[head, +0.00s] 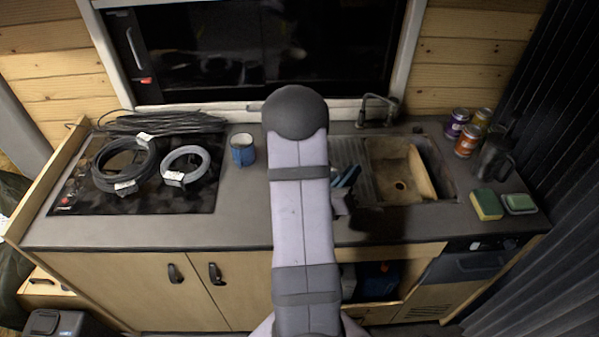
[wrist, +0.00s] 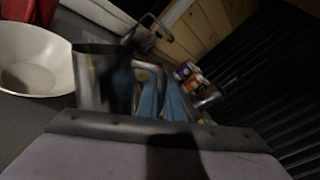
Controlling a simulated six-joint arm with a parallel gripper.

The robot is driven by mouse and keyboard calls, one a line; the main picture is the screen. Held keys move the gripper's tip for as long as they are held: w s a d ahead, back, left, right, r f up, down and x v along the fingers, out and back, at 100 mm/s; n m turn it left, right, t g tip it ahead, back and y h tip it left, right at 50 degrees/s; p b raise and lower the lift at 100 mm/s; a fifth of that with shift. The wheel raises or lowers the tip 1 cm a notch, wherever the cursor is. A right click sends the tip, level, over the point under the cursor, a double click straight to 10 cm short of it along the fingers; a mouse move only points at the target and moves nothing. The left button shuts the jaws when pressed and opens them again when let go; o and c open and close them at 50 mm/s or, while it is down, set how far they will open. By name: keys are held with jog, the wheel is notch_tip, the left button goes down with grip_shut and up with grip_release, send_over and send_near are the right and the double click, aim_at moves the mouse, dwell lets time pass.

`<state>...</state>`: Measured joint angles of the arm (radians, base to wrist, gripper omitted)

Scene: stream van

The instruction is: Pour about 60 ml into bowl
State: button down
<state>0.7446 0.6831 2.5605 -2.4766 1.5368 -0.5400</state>
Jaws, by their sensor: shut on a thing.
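A dark metal jug (wrist: 88,85) with a looped handle is in the middle of the wrist view. My gripper (wrist: 161,98), with blue fingers, is shut on the jug at its handle. In the head view my gripper (head: 347,178) shows only partly at the right of my arm, and the jug is hidden there. A white bowl (wrist: 62,78) stands at the left of the wrist view, just beyond the jug's left side. My arm hides the bowl in the head view. The jug's contents and any liquid in the bowl cannot be made out.
A red object (wrist: 32,12) is behind the bowl. A blue mug (head: 242,153) and coiled cables (head: 125,165) are left of my arm. The sink (head: 392,190) and tap (head: 376,108) are right. Cans (head: 467,140), a dark mug (head: 494,158) and sponges (head: 487,205) are far right.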

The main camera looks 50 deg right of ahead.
jog(key=n+b, duration=0.1)
jog(key=b, duration=0.1)
jog(key=w+r+n+b, duration=0.1)
jog(key=b, duration=0.2)
jog(key=shift+w+g, duration=0.3)
jog(key=shift+w+r+n+p, duration=0.2)
jog(key=shift+r+n+p, duration=0.25)
jog(key=shift+n+p, duration=0.1)
jog(key=shift+r, duration=0.1)
jog(key=shift+r+p, duration=0.1)
jog(key=shift+p, duration=0.3)
jog(key=shift+w, duration=0.1)
